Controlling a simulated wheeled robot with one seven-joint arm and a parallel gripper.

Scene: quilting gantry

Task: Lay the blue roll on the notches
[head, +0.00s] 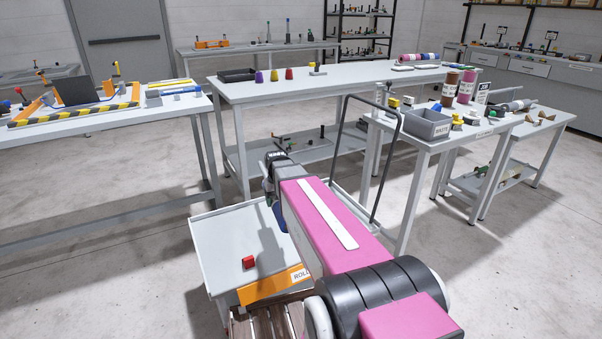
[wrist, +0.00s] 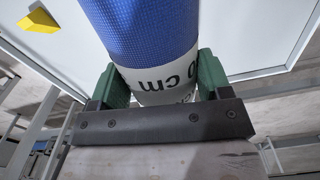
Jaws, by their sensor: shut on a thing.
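The blue roll (wrist: 145,40) has a textured blue surface and a white end band (wrist: 165,78) with black lettering ending in "cm". My gripper (wrist: 160,82) is shut on this white end, with one green finger on each side, and the blue part extends away from the jaws. In the head view my pink arm reaches over the grey cart (head: 215,235), and a small dark blue patch (head: 279,217) shows beside it, probably part of the roll. My jaws are mostly hidden there. I cannot make out the notches clearly in either view.
The left table (head: 110,122) carries a black-and-yellow striped frame (head: 75,117) with orange parts. The middle table (head: 340,82) holds a black tray (head: 237,75) and coloured cones. A grey bin (head: 428,125) stands on the right table.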

